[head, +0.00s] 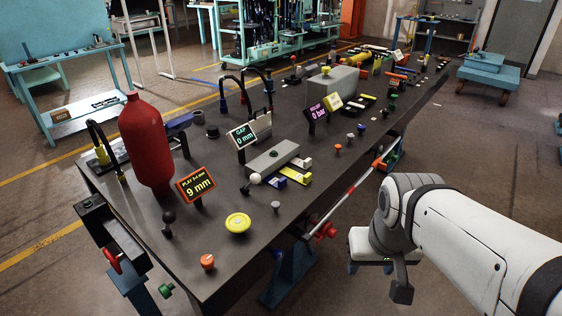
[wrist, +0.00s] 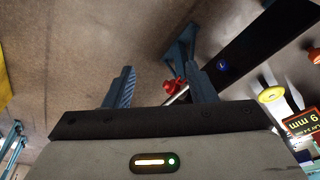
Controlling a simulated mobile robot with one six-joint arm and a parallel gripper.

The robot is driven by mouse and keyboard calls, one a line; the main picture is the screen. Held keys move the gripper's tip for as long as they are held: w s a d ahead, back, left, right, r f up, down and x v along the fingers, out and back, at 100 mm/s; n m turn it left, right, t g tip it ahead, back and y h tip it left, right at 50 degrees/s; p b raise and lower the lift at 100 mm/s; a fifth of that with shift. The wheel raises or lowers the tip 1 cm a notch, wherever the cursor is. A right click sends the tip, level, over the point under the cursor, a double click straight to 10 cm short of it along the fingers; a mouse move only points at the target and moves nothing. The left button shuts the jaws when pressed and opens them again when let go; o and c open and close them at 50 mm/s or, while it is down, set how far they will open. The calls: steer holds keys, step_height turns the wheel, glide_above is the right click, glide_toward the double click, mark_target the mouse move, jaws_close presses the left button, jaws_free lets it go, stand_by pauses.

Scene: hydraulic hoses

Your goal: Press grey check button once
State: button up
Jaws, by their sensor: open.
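A small grey round-topped button (head: 275,206) stands on the dark bench near its front right edge, right of a large yellow button (head: 237,223). My gripper (head: 370,267) is off the bench's right side, apart from both buttons. In the wrist view my gripper (wrist: 158,67) has its two blue fingers spread with nothing between them. I cannot make out a grey button in the wrist view.
Orange buttons (head: 207,262) (head: 337,148), a black ball-topped lever (head: 168,220), a white-knobbed lever (head: 255,179) and a "9 mm" display (head: 196,185) crowd the bench. A red cylinder (head: 148,140) stands at left. A red valve (head: 322,229) juts below the right edge. Floor at right is open.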

jaws_close()
stand_by(0.3)
stand_by(1.2)
